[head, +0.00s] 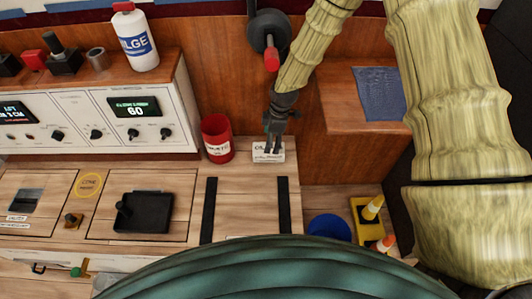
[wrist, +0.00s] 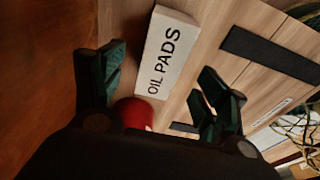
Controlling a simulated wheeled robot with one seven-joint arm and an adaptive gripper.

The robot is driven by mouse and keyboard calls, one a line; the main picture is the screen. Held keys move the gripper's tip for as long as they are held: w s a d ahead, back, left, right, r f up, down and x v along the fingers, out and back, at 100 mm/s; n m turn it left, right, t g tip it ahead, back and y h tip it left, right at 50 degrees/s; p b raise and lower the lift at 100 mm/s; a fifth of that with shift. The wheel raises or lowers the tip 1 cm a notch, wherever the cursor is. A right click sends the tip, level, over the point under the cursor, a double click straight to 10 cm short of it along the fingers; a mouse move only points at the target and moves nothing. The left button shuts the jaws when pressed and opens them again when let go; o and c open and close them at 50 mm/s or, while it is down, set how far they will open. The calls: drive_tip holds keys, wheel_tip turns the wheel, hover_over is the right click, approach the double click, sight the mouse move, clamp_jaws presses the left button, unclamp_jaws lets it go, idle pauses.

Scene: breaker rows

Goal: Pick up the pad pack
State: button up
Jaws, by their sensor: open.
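The pad pack (head: 268,156) is a small white block on the wooden counter, just right of the red cup. In the wrist view the pad pack (wrist: 168,50) shows the dark words "OIL PADS" on its face. My gripper (head: 272,146) is right at the pack in the head view, pointing down and hiding part of its top. In the wrist view my gripper (wrist: 160,85) has its two dark green fingers spread wide, one on each side of the pack. The pack lies between and beyond the fingers, and no contact shows.
A red cup (head: 217,138) stands close left of the pack; it also shows in the wrist view (wrist: 133,112). Two black strips (head: 209,210) lie on the counter in front. A wooden wall with a red-handled lever (head: 271,60) rises behind. A white bottle (head: 136,40) stands on the instrument console.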

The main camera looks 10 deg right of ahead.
sight(259, 156)
drive_tip(key=shift+w+a+f, duration=0.1)
drive_tip(key=shift+a+f, duration=0.05)
drive_tip(key=shift+f, duration=0.8)
drive_tip(key=shift+s+a+f, duration=0.1)
drive_tip(key=shift+a+f, duration=0.1)
drive_tip(key=shift+f, duration=0.7)
drive_tip(key=shift+w+a+f, duration=0.1)
drive_tip(key=shift+a+f, duration=0.05)
drive_tip(key=shift+f, duration=0.8)
drive_tip(key=c, duration=1.2)
